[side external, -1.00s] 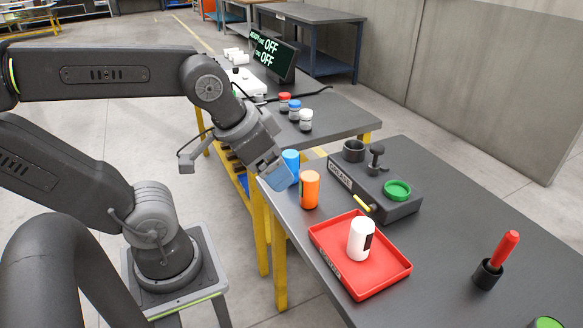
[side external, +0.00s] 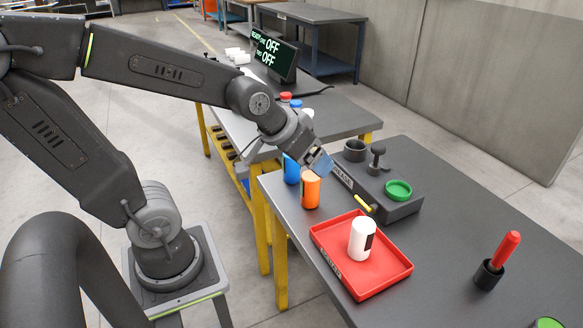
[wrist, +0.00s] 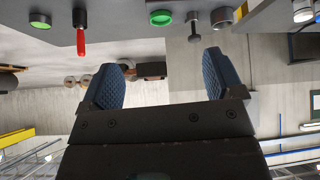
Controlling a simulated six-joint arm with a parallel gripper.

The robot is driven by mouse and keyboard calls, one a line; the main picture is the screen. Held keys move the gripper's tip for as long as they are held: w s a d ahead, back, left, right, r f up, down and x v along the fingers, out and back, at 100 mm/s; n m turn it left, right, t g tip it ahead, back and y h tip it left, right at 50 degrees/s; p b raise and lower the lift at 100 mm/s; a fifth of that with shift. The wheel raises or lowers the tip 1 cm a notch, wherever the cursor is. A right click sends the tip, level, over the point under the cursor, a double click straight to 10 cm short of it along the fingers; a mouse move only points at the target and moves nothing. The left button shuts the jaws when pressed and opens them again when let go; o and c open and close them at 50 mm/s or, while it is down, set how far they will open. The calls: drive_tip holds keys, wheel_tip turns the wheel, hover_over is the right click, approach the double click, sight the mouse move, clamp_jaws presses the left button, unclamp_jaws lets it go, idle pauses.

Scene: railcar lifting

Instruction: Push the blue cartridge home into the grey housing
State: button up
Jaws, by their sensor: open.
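The blue cartridge (side external: 291,170) stands upright on the table, just left of the orange cylinder; my wrist hides its upper part. The dark grey housing (side external: 408,208) lies on the table with a dark round cup (side external: 354,151), a black knob (side external: 376,160) and a green ring (side external: 398,189) on top. My gripper (side external: 323,164) is above the table, between the blue cartridge and the housing's left end. In the wrist view my gripper (wrist: 165,75) is open with nothing between its blue fingers. The housing's cup (wrist: 222,17) and green ring (wrist: 160,18) show at the top there.
The orange cylinder (side external: 310,189) stands just below my gripper. A red tray (side external: 375,287) holds a white cylinder (side external: 362,240). A yellow peg (side external: 364,203) sits at the housing's front.

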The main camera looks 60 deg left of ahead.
sight(289, 159)
drive_tip(key=w+a+f+n+t+y, duration=0.1)
drive_tip(key=w+a+f+y, duration=0.1)
drive_tip(key=a+f, duration=0.2)
drive_tip(key=w+a+f+n+y, duration=0.2)
drive_tip(key=w+a+f, duration=0.1)
drive_tip(key=a, duration=0.4)
drive_tip(key=w+a+f+n+t+y, duration=0.1)
drive_tip(key=w+a+f+n, duration=0.1)
drive_tip(key=a+f, duration=0.3)
drive_tip(key=shift+w+a+f+t+y, duration=0.1)
drive_tip(key=shift+w+t+y, duration=0.1)
drive_tip(key=shift+w, duration=0.2)
drive_tip(key=shift+w+a+f+t+y, duration=0.1)
drive_tip(key=shift+w+y, duration=0.1)
drive_tip(key=shift+w, duration=0.15)
drive_tip(key=s+a+f+y, duration=0.1)
drive_tip(key=a, duration=0.1)
drive_tip(key=s+a+f+n+y, duration=0.1)
drive_tip(key=a+f, duration=0.1)
drive_tip(key=s+a+f+n+y, duration=0.1)
drive_tip(key=a+f, duration=0.1)
drive_tip(key=shift+f+y, duration=0.2)
drive_tip(key=shift+y, duration=0.2)
drive_tip(key=x, duration=0.7)
drive_tip(key=shift+w+a, duration=0.1)
drive_tip(key=shift+c, duration=0.3)
drive_tip(key=c, duration=1.1)
